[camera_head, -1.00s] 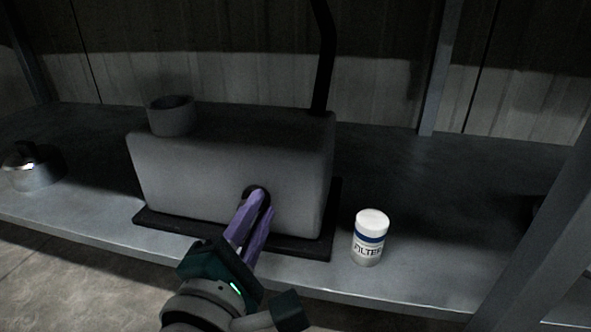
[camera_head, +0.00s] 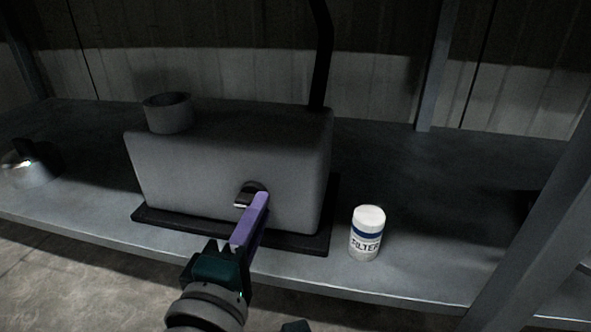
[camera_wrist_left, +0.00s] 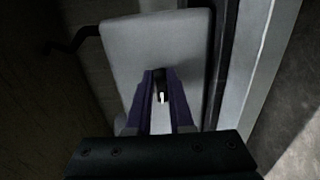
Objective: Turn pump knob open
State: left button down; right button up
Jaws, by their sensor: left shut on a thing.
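The pump is a grey box-shaped unit (camera_head: 215,165) on a dark base plate, standing on a metal shelf. Its knob (camera_head: 243,200) is a small piece with a light metallic face at a dark round mount low on the front. My left gripper (camera_head: 259,198), with purple fingers, reaches up to it from below and is shut on the knob. One finger mostly hides the other in the head view. In the left wrist view the two fingers (camera_wrist_left: 159,76) lie on either side of the dark knob (camera_wrist_left: 161,88) with its pale strip.
A white filter canister (camera_head: 367,233) stands on the shelf right of the pump. A shiny kettle-like object (camera_head: 30,165) stands at the left. A dark pipe (camera_head: 321,60) rises behind the pump. A metal post (camera_head: 535,240) stands at the right front.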

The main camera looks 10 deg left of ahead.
pick_arm(q)
jog(key=c, duration=0.8)
grip_release()
jog(key=shift+s, duration=0.1)
jog(key=shift+s+p, duration=0.25)
jog(key=shift+p, duration=0.05)
jog(key=s+p, duration=0.3)
jog(key=s, duration=0.6)
jog(key=shift+s+a+p, duration=0.15)
jog(key=shift+p, duration=0.2)
